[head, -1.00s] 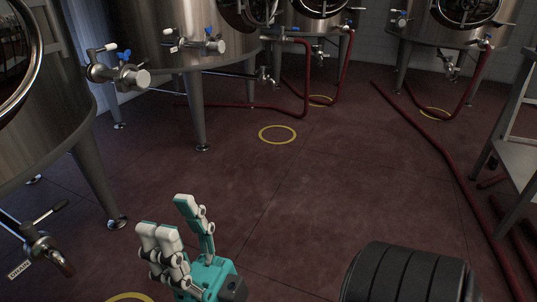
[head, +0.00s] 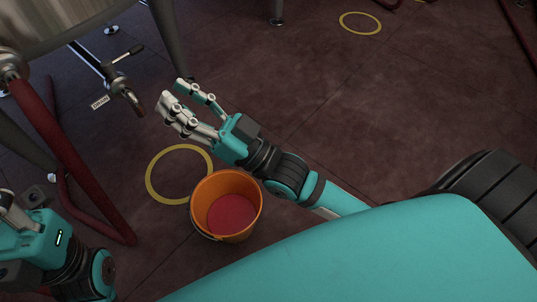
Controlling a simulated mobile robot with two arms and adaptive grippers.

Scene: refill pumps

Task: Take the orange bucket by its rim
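The orange bucket (head: 222,183) stands upright on the floor at lower centre-left in the head view. Its open top shows a red surface inside, and a thin handle hangs at its left side. My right gripper (head: 172,94) is above and to the left of the bucket in the picture, apart from it. Its fingers are spread and empty. My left gripper (head: 12,208) is at the left edge, left of the bucket and apart from it. Its fingers are partly cut off, so its opening is unclear.
A yellow floor ring (head: 150,178) lies just beyond the bucket. A red hose (head: 72,160) and a steel tank (head: 60,18) with a drain valve (head: 130,97) are at the left. Another yellow ring (head: 361,23) lies farther back. The floor at centre right is clear.

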